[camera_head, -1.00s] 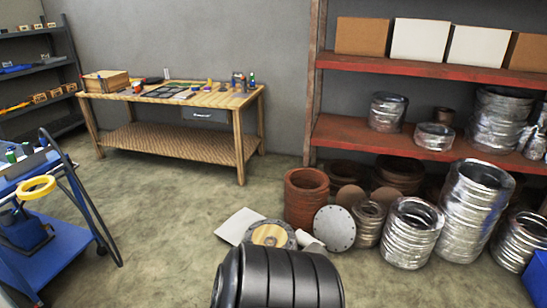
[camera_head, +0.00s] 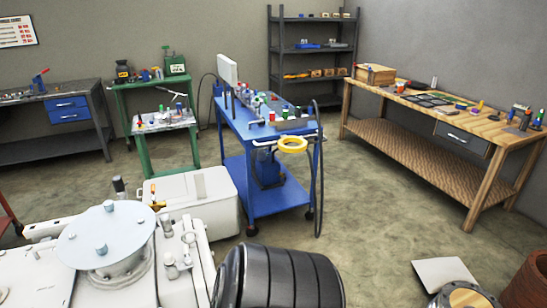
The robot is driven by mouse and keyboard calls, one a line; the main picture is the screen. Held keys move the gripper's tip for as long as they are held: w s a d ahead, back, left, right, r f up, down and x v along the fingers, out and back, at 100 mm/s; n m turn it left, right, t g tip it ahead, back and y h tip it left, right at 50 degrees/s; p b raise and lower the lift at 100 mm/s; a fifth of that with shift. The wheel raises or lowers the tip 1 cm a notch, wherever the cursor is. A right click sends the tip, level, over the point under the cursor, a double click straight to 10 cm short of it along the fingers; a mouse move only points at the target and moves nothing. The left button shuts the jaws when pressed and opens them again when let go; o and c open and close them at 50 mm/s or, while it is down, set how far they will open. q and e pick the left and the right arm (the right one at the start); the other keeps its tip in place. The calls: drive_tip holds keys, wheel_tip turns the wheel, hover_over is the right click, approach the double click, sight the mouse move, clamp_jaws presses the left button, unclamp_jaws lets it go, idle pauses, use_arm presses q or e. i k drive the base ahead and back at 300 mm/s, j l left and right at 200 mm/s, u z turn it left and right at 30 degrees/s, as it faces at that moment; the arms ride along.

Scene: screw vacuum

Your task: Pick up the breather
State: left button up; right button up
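I cannot tell for sure which thing is the breather. A black ribbed cylinder (camera_head: 282,278) fills the bottom centre, cut off by the frame edge. I cannot tell whether it is a held part or a part of my own body. A white machine (camera_head: 185,265) stands at the bottom left, with a round pale flange lid (camera_head: 105,235) and small fittings on top. Neither gripper is in view.
A blue cart (camera_head: 240,145) with a yellow ring (camera_head: 293,144) stands in the middle. A wooden workbench (camera_head: 400,152) is at the right. A green table (camera_head: 133,95) and a dark workbench (camera_head: 85,135) are at the left. Bare floor (camera_head: 365,240) lies right of the cart.

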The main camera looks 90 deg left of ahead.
sight(165, 220)
drive_tip(key=u, duration=3.9)
drive_tip(key=i+l+u, duration=0.1)
drive_tip(key=u, duration=0.35)
drive_tip(key=l+u, duration=0.3)
drive_tip(key=u, duration=0.15)
drive_tip(key=i+l+u, duration=0.1)
drive_tip(key=l+u, duration=0.15)
drive_tip(key=u, duration=0.2)
drive_tip(key=l+u, duration=0.25)
drive_tip(key=u, duration=0.25)
